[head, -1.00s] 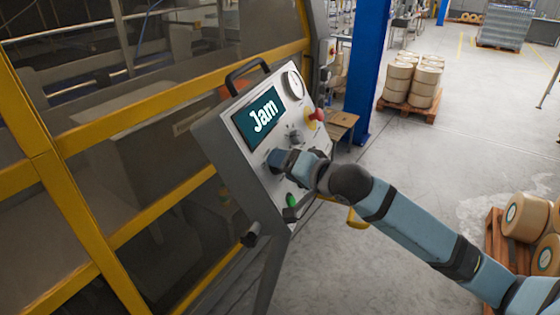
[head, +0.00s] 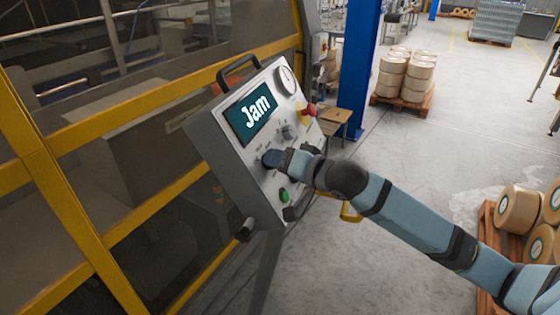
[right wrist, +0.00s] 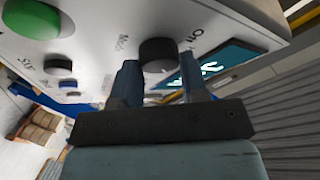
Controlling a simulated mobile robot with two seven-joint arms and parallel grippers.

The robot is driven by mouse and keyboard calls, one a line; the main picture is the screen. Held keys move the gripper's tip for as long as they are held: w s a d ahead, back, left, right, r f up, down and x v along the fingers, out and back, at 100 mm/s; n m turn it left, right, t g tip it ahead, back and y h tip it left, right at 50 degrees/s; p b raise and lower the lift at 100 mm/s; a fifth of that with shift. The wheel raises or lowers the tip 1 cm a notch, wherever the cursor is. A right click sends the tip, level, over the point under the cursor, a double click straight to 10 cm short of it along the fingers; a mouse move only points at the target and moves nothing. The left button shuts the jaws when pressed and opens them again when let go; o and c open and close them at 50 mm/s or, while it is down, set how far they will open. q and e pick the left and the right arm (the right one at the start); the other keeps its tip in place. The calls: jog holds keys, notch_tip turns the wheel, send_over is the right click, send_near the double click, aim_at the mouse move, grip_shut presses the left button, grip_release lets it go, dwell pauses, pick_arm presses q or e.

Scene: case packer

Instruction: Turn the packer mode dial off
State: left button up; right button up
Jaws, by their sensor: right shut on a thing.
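The mode dial (right wrist: 158,52) is a round dark knob on the sloping grey control panel (head: 262,188), with the printed words "Mode" and "On" beside it in the right wrist view. My right gripper (right wrist: 160,78) has one finger on each side of the dial and is shut on it. In the head view my right gripper (head: 270,159) is against the panel below the screen and hides the dial. The screen (head: 249,112) reads "Jam". The dial's exact pointing is hard to tell. My left gripper is not in view.
Another knob (head: 289,132) sits just above my gripper, with a red stop button (head: 307,110) and a round gauge (head: 285,80) higher up. A green button (head: 283,195) is below. A yellow-framed guard (head: 165,197) stands at left.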

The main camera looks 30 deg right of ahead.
jog(key=n+y, duration=0.1)
jog(key=n, duration=0.1)
jog(key=n+y, duration=0.1)
jog(key=n, duration=0.2)
jog(key=shift+w+d, duration=0.1)
jog(key=shift+d, duration=0.1)
jog(key=n+y, duration=0.1)
jog(key=n, duration=0.2)
jog(key=n+g+y, duration=0.1)
jog(key=n+y, duration=0.1)
jog(key=n, duration=0.2)
jog(key=shift+w+d+r+g, duration=0.1)
jog(key=shift+w+d+g, duration=0.05)
jog(key=shift+g, duration=0.15)
jog(key=n+g+y, duration=0.1)
jog(key=n, duration=0.1)
jog(key=n+g, duration=0.1)
jog(key=n, duration=0.2)
jog(key=shift+w+y, duration=0.1)
jog(key=shift+y, duration=0.3)
jog(key=shift+n+g+y, duration=0.25)
jog(key=shift+n+g, duration=0.45)
jog(key=shift+n, duration=0.75)
jog(key=shift+n+g+y, duration=0.25)
jog(key=shift+n+g, duration=0.45)
jog(key=shift+n, duration=0.75)
jog(key=o, duration=0.9)
jog(key=shift+w, duration=0.1)
